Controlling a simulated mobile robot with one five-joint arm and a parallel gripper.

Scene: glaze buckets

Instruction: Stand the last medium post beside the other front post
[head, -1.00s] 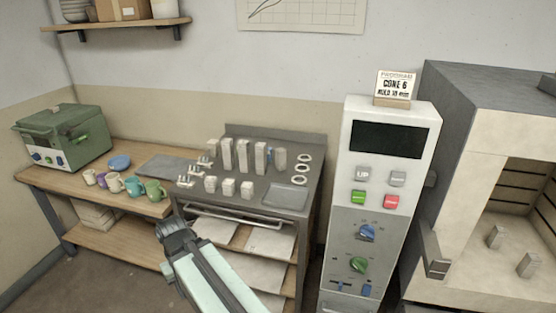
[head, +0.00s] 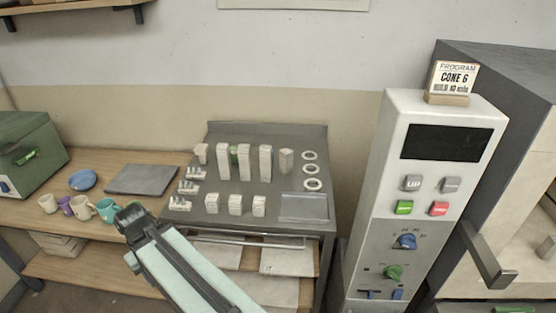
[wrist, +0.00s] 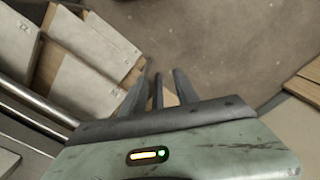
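On the grey metal table stand three tall pale posts (head: 245,161) in the back row, with a shorter grey post (head: 286,161) to their right and a small one (head: 201,153) to their left. Which of these is medium I cannot tell for sure. Several short blocks (head: 235,204) stand in front. At the right edge, one post (head: 546,247) shows inside the kiln (head: 520,190); most of the kiln interior is out of frame. My gripper (head: 130,213) is in front of the table's left front corner. In the wrist view my gripper (wrist: 160,88) has its fingers apart, with no post visible between them.
White rings (head: 312,170) and a tray (head: 303,206) lie on the table's right side. Mugs (head: 83,207) and a blue bowl (head: 82,180) are on the wooden bench at left. The control cabinet (head: 368,262) stands between table and kiln, with the kiln's handle jutting out.

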